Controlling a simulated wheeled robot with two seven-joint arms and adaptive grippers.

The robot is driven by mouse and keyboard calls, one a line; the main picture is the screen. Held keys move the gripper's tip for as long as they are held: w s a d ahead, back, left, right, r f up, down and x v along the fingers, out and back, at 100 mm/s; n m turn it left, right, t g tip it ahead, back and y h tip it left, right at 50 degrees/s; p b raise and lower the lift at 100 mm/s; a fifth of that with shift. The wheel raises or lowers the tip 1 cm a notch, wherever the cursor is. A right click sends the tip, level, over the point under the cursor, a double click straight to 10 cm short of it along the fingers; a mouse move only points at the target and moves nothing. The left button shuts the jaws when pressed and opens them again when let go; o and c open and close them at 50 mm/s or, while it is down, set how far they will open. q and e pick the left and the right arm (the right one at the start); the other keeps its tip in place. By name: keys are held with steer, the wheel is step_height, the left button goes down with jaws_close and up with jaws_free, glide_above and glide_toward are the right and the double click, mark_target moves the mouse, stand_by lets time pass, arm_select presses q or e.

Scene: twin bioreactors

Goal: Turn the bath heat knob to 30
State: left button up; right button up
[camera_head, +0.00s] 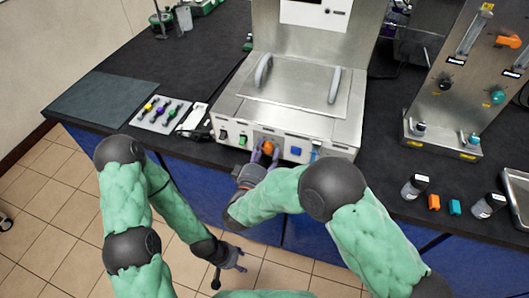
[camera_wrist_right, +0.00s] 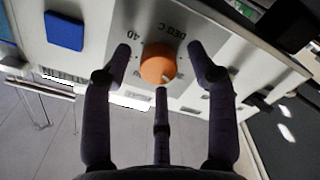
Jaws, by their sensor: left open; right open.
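The bath heat knob is an orange round knob (camera_head: 270,147) on the front panel of the steel bath (camera_head: 290,125). In the right wrist view the knob (camera_wrist_right: 158,63) shows large, with a pale pointer mark at its lower right and the printed marks "DEG C" and "40" beside it. My right gripper (camera_head: 265,157) is at the panel, open. Its fingers (camera_wrist_right: 160,60) stand on either side of the knob with gaps, and a third finger comes from below. My left gripper (camera_head: 230,270) hangs low over the floor, open and empty.
A blue square button (camera_head: 295,151) sits right of the knob, and a green switch (camera_head: 243,140) sits left. A tray of colored tools (camera_head: 163,114) lies left of the bath. Bottles (camera_head: 414,186) and small blocks (camera_head: 434,202) stand at right. The blue cabinet front is below the counter.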

steer(key=c, duration=1.1)
steer(key=shift+c, duration=0.2)
